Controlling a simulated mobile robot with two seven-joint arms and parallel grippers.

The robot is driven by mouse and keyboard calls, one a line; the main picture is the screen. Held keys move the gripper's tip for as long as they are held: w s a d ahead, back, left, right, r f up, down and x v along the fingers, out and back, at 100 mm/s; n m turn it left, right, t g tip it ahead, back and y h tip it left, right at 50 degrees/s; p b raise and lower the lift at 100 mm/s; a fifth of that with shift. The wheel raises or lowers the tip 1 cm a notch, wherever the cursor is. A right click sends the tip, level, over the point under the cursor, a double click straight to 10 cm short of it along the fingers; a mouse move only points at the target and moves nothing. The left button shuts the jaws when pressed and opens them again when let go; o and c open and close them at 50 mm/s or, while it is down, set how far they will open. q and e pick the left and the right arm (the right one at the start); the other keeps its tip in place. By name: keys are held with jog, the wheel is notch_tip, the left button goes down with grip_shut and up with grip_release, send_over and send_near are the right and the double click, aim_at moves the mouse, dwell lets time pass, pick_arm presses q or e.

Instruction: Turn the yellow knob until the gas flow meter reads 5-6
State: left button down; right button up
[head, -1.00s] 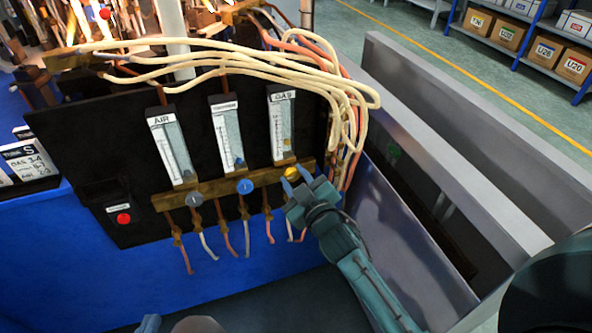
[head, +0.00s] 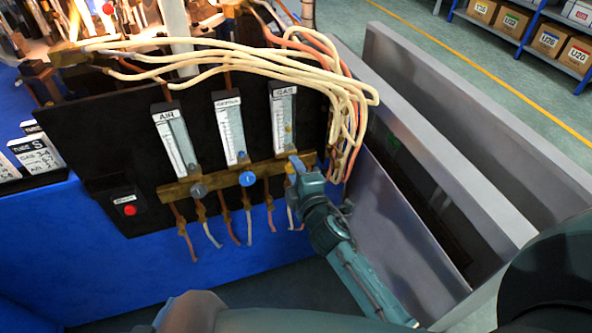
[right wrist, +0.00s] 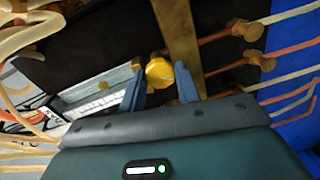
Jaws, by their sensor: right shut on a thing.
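The yellow knob (right wrist: 159,72) sits between the two blue fingers of my right gripper (right wrist: 160,90) in the right wrist view. In the head view, my right gripper (head: 296,166) is shut on the knob and mostly hides it. Above it is the GAS flow meter (head: 283,115), a clear upright tube on a white scale. Its small float appears in the lower-middle part of the tube. The scale numbers are too small to read. My left gripper is not in view.
The AIR meter (head: 175,140) and a middle meter (head: 230,128) stand to the left, with a grey knob (head: 198,189) and a blue knob (head: 247,178) below. Cream hoses (head: 220,58) loop over the black panel. A red button (head: 129,210) is at lower left. A grey metal wall (head: 405,215) stands right.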

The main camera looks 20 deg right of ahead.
jog(key=shift+a+f+n, duration=0.1)
jog(key=shift+n, duration=0.7)
jog(key=o, duration=1)
jog(key=shift+c, duration=0.2)
